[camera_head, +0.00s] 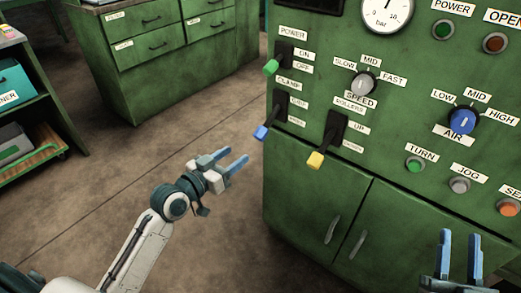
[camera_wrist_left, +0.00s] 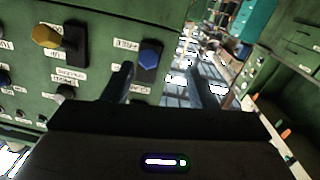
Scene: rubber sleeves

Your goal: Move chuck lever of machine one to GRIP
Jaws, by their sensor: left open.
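The green machine panel (camera_head: 400,122) carries several levers. No label I can read says chuck or GRIP. A green-tipped lever (camera_head: 270,67) is by POWER, a blue-tipped lever (camera_head: 261,133) by CLAMP, and a yellow-tipped lever (camera_head: 315,160) by ROLLERS. My left gripper (camera_head: 240,162) is open and empty, left of and below the blue tip, apart from it. In the left wrist view, the blue tip (camera_wrist_left: 150,55) shows between the open fingers (camera_wrist_left: 160,82), and the yellow tip (camera_wrist_left: 46,36) is further left. My right gripper (camera_head: 460,242) is open and empty at lower right.
The panel also has a speed knob (camera_head: 364,82), a blue air knob (camera_head: 463,120), several push buttons and a gauge (camera_head: 388,12). Cabinet doors (camera_head: 315,200) are below. A green drawer cabinet (camera_head: 155,60) and a shelf (camera_head: 30,110) stand at left. Open floor (camera_head: 100,190) lies between.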

